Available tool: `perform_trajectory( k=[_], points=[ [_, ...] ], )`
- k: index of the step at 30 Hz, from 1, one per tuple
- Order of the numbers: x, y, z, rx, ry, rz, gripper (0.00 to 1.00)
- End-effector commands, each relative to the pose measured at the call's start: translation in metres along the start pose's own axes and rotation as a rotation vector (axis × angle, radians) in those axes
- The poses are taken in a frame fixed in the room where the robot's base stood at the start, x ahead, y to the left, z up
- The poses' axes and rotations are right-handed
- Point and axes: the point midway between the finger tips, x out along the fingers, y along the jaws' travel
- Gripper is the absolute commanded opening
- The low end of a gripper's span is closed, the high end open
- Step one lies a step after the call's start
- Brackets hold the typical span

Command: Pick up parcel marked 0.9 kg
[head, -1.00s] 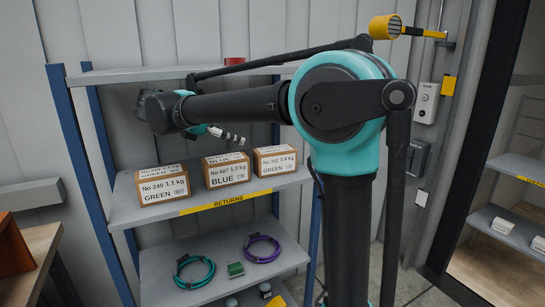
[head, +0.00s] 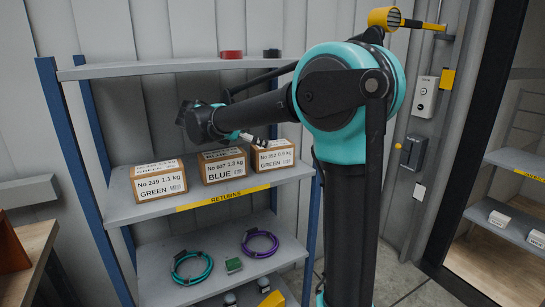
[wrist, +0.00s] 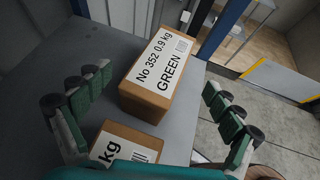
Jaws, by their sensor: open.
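The parcel marked 0.9 kg (head: 272,159) is a small brown box with a white label, at the right end of the shelf row. In the wrist view the parcel (wrist: 157,75) reads No 352 0.9 kg GREEN and lies ahead of my gripper. My gripper (wrist: 145,101) is open and empty, its green-padded fingers spread wide to either side of the parcel's near part. I cannot tell any contact.
The 1.3 kg BLUE parcel (head: 222,166) stands close to the left, the 1.1 kg GREEN parcel (head: 158,181) beyond it. An upper shelf (head: 180,67) is overhead. A blue post (head: 314,215) stands at the shelf's right end. Cable coils (head: 193,266) lie on the shelf below.

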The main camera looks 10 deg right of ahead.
Motion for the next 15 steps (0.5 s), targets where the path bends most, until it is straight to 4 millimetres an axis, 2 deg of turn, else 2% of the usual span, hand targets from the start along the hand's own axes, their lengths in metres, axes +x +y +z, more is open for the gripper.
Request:
perform_trajectory(
  k=[10,15],
  points=[
    [0.042,-0.004,0.004,0.001,0.000,-0.002,0.93],
    [0.051,-0.004,0.004,0.001,0.000,0.001,0.93]
  ],
)
